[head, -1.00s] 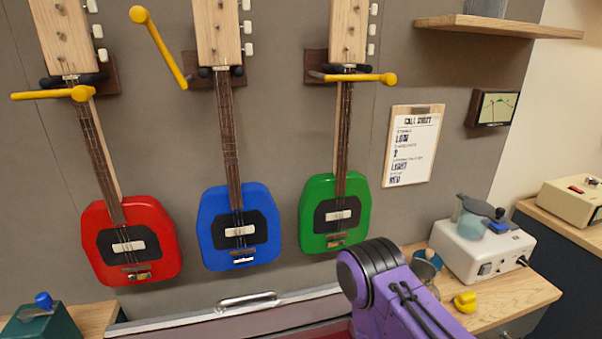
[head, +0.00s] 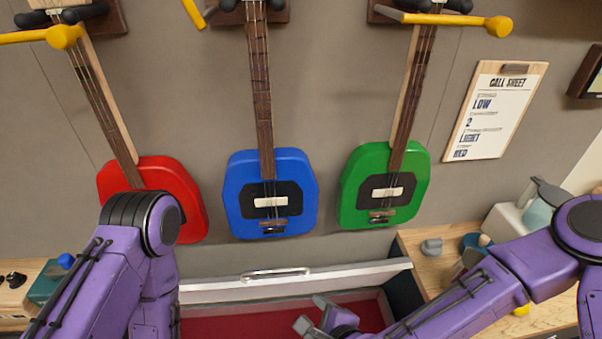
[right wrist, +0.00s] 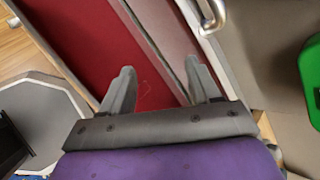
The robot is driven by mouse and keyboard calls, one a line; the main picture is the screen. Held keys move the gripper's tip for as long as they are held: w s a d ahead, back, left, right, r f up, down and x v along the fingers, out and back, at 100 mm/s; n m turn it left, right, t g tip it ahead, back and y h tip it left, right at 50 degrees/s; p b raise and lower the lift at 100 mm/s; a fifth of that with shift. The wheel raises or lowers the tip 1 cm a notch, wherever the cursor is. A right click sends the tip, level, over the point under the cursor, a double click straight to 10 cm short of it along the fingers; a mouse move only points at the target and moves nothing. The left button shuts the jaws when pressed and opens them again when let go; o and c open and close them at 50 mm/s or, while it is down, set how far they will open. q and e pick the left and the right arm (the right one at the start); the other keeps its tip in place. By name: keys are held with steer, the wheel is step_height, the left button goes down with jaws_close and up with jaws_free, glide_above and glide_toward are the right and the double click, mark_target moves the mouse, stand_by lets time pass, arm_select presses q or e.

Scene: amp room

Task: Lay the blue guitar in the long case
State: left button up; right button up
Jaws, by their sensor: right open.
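The blue guitar (head: 270,193) hangs upright on the wall between the red guitar (head: 170,185) and the green guitar (head: 384,187); its upper end is cut off by the head view's top edge. The long case, with a red lining (head: 240,322), lies below it, its pale lid (head: 230,286) with a metal handle raised at the back. My right gripper (head: 313,314) is open and empty over the case; in the right wrist view its fingers (right wrist: 160,88) are apart above the red lining. My left arm shows at the left, but its gripper is not in view.
Yellow levers (head: 455,20) stick out at the wall hangers. A call sheet clipboard (head: 495,110) hangs at the right. A wooden counter (head: 432,262) right of the case holds a grey object (head: 431,246) and a blue cup. Bare wall lies between the guitars.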

steer(key=w+a+r+m+t+y, duration=0.1)
steer(key=w+a+r+m+t, duration=0.15)
steer(key=r, duration=0.55)
steer(key=w+a+r+m+t+y, duration=0.1)
steer(key=w+a+r+m+y, duration=0.15)
steer(key=r, duration=0.55)
steer(key=m+t+y, duration=0.1)
steer(key=m+t, duration=0.3)
steer(key=m, duration=0.1)
glide_toward(268, 133)
steer(key=shift+g, duration=0.25)
steer(key=p+x, duration=0.1)
steer(key=x, duration=0.8)
steer(key=shift+w+a+r, duration=0.1)
steer(key=shift+w+r, duration=0.05)
steer(key=shift+w, duration=0.15)
steer(key=shift+c, duration=0.3)
jaws_close()
